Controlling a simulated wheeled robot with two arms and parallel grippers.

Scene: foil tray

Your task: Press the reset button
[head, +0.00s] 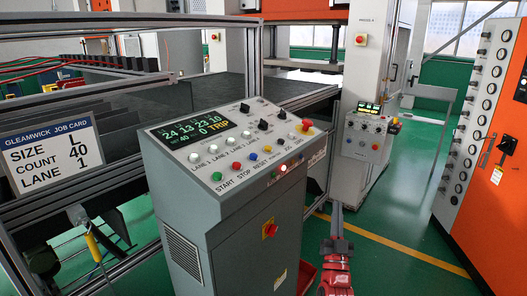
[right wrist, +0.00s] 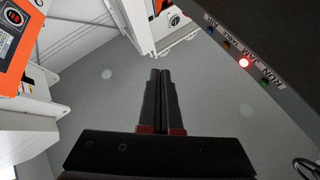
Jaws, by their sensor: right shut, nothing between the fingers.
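The grey control console (head: 215,235) stands in the middle of the head view. Its sloped top has a front row of coloured buttons. The blue button (head: 253,157) sits by the RESET label, between the red STOP button (head: 237,166) and the yellow button (head: 267,149). My right gripper (head: 337,208) is right of the console, apart from it and below the panel's top. In the right wrist view its two dark fingers (right wrist: 160,75) are together with nothing between them. The reset button is not visible there. My left gripper is out of view.
The console display (head: 196,127) reads TRIP. A red lamp (right wrist: 244,63) labelled JAM glows on the console's front edge. A red mushroom button (head: 306,126) rises at the panel's right corner. A smaller control box (head: 368,135) and orange cabinet (head: 490,190) stand to the right.

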